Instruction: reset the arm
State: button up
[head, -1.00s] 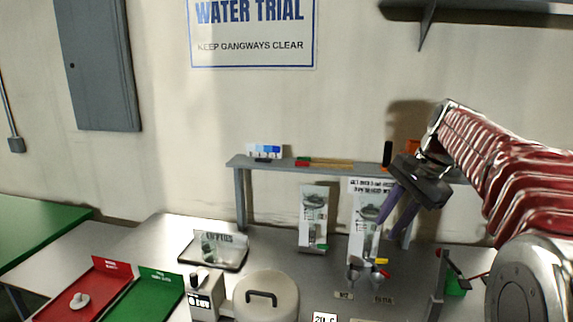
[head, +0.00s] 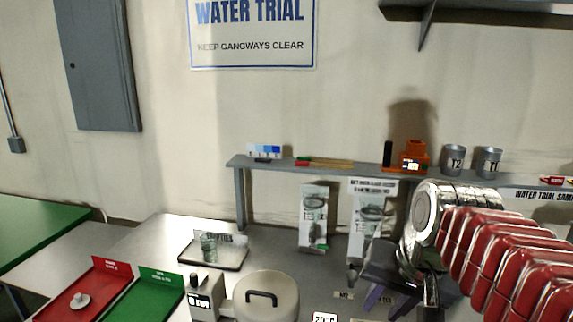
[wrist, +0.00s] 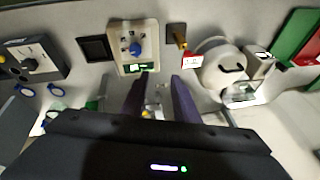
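My gripper (head: 388,300) is low over the right part of the bench in the head view, pointing down, with its two purple fingers apart. It also shows in the wrist view (wrist: 156,84), where the fingers are spread with nothing held between them. A small fitting with a yellow part lies beyond the gap. My red ribbed arm reaches in from the right and hides part of the bench and shelf.
A shelf (head: 330,165) behind carries an orange device (head: 412,157) and two grey cups marked T2 (head: 453,160) and T1 (head: 488,162). A round lidded vessel (head: 266,300), red tray (head: 100,290) and green tray (head: 150,297) stand left. The wrist view shows a knobbed box (wrist: 136,46).

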jog(key=s+a+f+n+t, duration=0.1)
jog(key=s+f+n, duration=0.3)
jog(key=s+f, duration=0.3)
jog(key=shift+s+h, duration=0.4)
jog(key=shift+s, duration=0.35)
jog(key=shift+f, duration=0.1)
dwell(0.4)
